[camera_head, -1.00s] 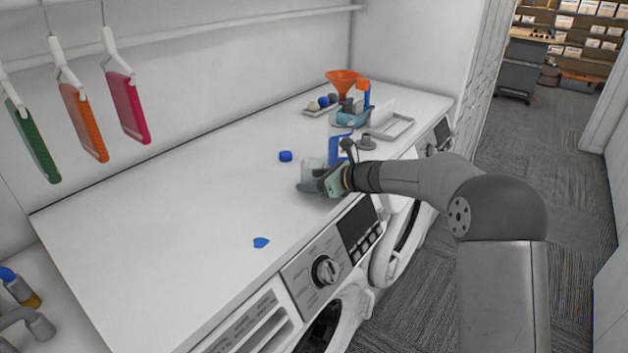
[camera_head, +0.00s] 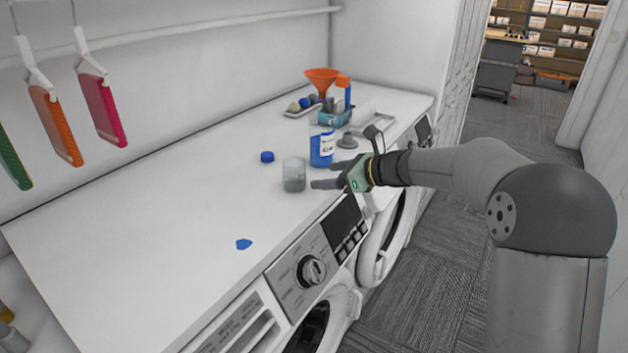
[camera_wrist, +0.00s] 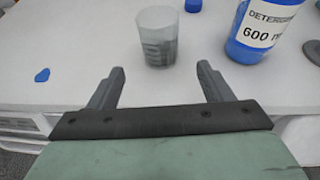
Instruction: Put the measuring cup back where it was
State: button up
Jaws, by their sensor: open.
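The measuring cup (camera_head: 294,175) is a clear, greyish cup standing upright on the white counter. It also shows in the wrist view (camera_wrist: 158,38), just beyond the gap between my fingertips. My gripper (camera_head: 318,176) is open and empty, with its fingers pointing at the cup from the right; in the wrist view (camera_wrist: 160,80) the two fingers stand wide apart. The cup is apart from the fingers. A blue flat patch (camera_head: 244,244) lies on the counter to the left, also seen in the wrist view (camera_wrist: 42,75).
A blue detergent bottle (camera_head: 321,150) labelled 600 stands close behind my gripper. A blue cap (camera_head: 267,157) lies behind the cup. An orange funnel (camera_head: 322,80), a teal caddy (camera_head: 335,114) and a tray crowd the far end. The counter's left part is mostly clear.

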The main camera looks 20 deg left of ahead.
jog(key=w+d+r+m+t+h, duration=0.1)
jog(key=d+r+m+t+h, duration=0.2)
jog(key=d+m, duration=0.5)
jog(key=w+d+r+m+t+h, duration=0.1)
jog(key=d+r+m+t+h, duration=0.15)
jog(key=d+m+t, duration=0.45)
jog(key=s+d+f+m+g+h, duration=0.4)
jog(key=s+d+m+h, duration=0.55)
jog(key=m, duration=0.85)
jog(key=s+d+f+m+g, duration=0.1)
jog(key=s+f+m+g, duration=0.2)
jog(key=s+m, duration=0.3)
jog(key=s+d+f+m+g+y, duration=0.1)
jog(key=s+m, duration=0.5)
jog(key=s, duration=0.7)
jog(key=s+d+f+m+g+y, duration=0.1)
jog(key=s+f+m+g, duration=0.3)
jog(key=s, duration=0.6)
notch_tip(320, 180, down, 4)
jog(key=shift+d+r+m+g, duration=0.2)
jog(key=shift+d+m+g, duration=0.2)
jog(key=shift+d+m, duration=0.5)
jog(key=shift+a, duration=0.15)
